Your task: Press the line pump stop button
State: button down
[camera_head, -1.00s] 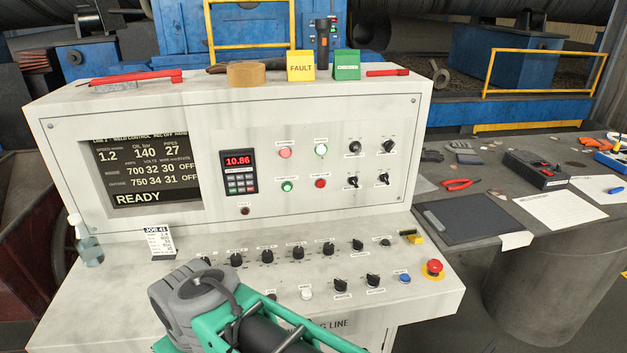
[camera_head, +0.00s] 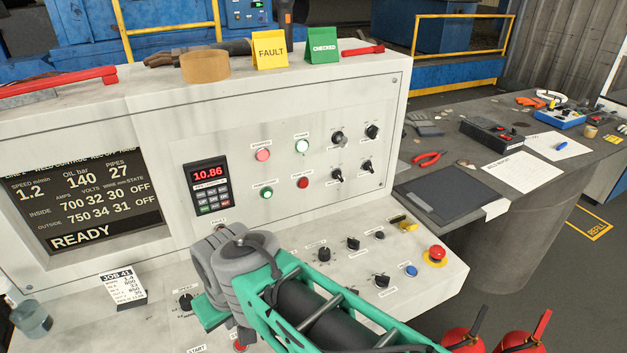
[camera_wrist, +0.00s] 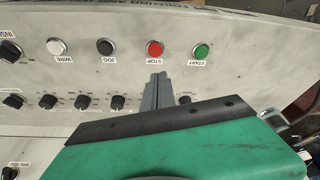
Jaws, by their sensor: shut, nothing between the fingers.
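My gripper (camera_wrist: 157,88) is shut and empty in the wrist view, its grey fingers pointing toward the red button labelled STOP (camera_wrist: 155,48), which has a green START button (camera_wrist: 201,52) beside it. I cannot tell whether the fingertips touch anything. In the head view my gripper's fingers are hidden behind its grey and green housing, over the console's sloping desk. The upright panel carries a red button (camera_head: 303,183), a green button (camera_head: 266,193), a pink-red lamp or button (camera_head: 263,155) and a pale green-white one (camera_head: 302,147); their small labels are too blurred to read, so I cannot tell which is pump stop.
A red mushroom button (camera_head: 436,253) and blue button (camera_head: 411,271) sit at the desk's right. Knobs (camera_head: 353,244) stick up from the desk. A job card (camera_head: 122,288) stands at left. Red fire extinguishers (camera_head: 462,335) stand at lower right. The side table (camera_head: 395,200) holds tools.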

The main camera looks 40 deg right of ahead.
aim_at(304, 184)
jog(key=shift+s, duration=0.1)
jog(key=w+d+r+n+t+y+p, duration=0.1)
jog(key=w+d, duration=0.3)
jog(key=d, duration=0.2)
jog(key=w+d+r+n+t+p, duration=0.1)
jog(key=w+d+r, duration=0.15)
jog(key=d, duration=0.45)
jog(key=d+r+n+t, duration=0.1)
jog(key=d+t, duration=0.1)
jog(key=d, duration=0.6)
jog(key=s+d+r+n+t+p, duration=0.1)
jog(key=d+r+t, duration=0.1)
jog(key=d, duration=0.7)
jog(key=shift+s+r+h, duration=0.15)
jog(key=shift+s+h, duration=0.15)
jog(key=w+d, duration=0.2)
jog(key=w, duration=0.6)
jog(key=shift+w+d+p, duration=0.2)
jog(key=shift+d+p, duration=0.05)
jog(key=shift+p, duration=0.15)
